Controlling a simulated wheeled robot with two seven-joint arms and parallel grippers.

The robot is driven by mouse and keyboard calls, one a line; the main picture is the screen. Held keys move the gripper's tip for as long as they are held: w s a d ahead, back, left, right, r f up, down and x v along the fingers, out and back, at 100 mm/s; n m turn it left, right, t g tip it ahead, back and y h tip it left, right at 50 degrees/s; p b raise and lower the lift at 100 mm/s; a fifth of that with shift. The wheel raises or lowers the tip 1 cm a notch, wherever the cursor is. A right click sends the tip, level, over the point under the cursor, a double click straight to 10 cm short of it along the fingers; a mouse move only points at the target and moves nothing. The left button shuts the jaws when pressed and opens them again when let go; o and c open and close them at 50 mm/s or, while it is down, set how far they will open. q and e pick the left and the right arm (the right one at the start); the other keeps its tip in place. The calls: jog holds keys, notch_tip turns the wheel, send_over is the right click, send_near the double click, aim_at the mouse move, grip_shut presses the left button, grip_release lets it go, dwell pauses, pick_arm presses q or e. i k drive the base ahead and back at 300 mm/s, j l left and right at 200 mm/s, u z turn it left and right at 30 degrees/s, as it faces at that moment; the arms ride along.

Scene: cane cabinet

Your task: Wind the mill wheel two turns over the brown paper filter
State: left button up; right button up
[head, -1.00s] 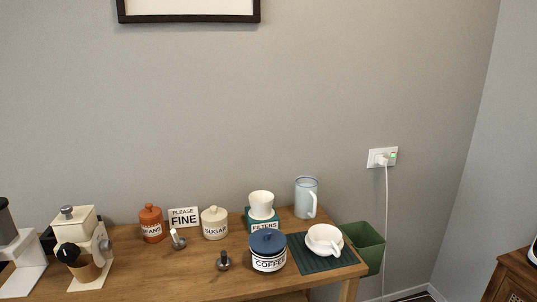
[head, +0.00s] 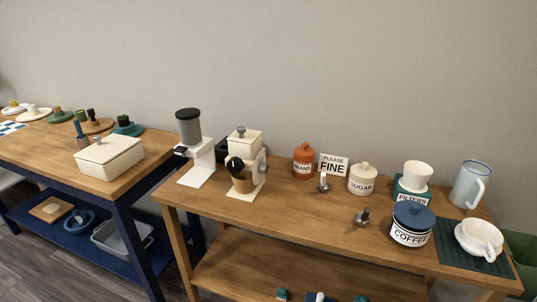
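A cream mill (head: 244,147) with a grey knob on its lid stands near the left end of the right wooden table. A grey round wheel or knob (head: 262,163) is on its right side. A brown cup-shaped piece (head: 243,182) sits at its front, below a black ball (head: 235,164); I cannot tell whether this is the brown paper filter. A white cone dripper (head: 417,174) stands on a teal box marked FILTERS (head: 411,193); its inside is too small to read. Neither of my grippers is in view.
A grey-topped grinder (head: 189,127) stands left of the mill. A BEANS jar (head: 304,162), a PLEASE FINE sign (head: 333,166), a SUGAR jar (head: 362,181) and a COFFEE jar (head: 411,226) stand to the right. The tabletop (head: 300,213) in front is mostly clear.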

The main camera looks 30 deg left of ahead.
aim_at(235, 166)
jog(key=u, duration=1.35)
